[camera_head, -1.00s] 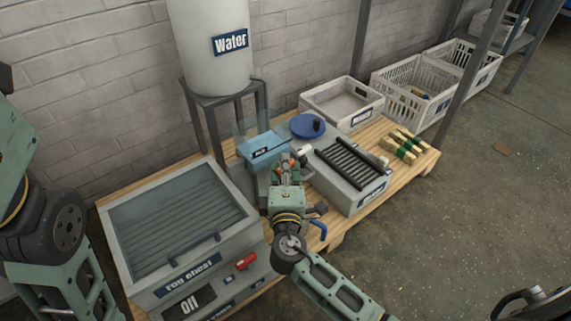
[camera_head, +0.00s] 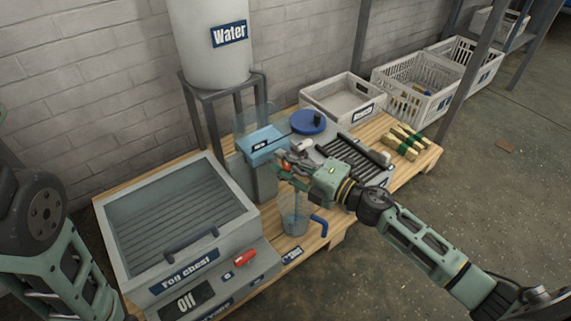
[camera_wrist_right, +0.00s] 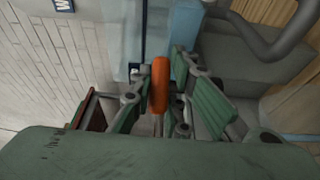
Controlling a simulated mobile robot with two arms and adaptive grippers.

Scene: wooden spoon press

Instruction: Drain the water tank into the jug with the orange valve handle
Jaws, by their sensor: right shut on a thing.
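A clear tank of light blue water (camera_head: 264,144) with a small dark label stands in the middle of the bench. My right gripper (camera_head: 284,166) is at its lower front, shut on the orange valve handle (camera_wrist_right: 159,84), which shows between the fingers (camera_wrist_right: 160,96) in the right wrist view. My left gripper is out of view.
The fog chest (camera_head: 178,215) with a red switch (camera_head: 245,258) stands to the left. A white barrel marked Water (camera_head: 210,45) is behind. A ribbed machine (camera_head: 350,160), a blue disc (camera_head: 308,122) and white crates (camera_head: 343,100) lie to the right.

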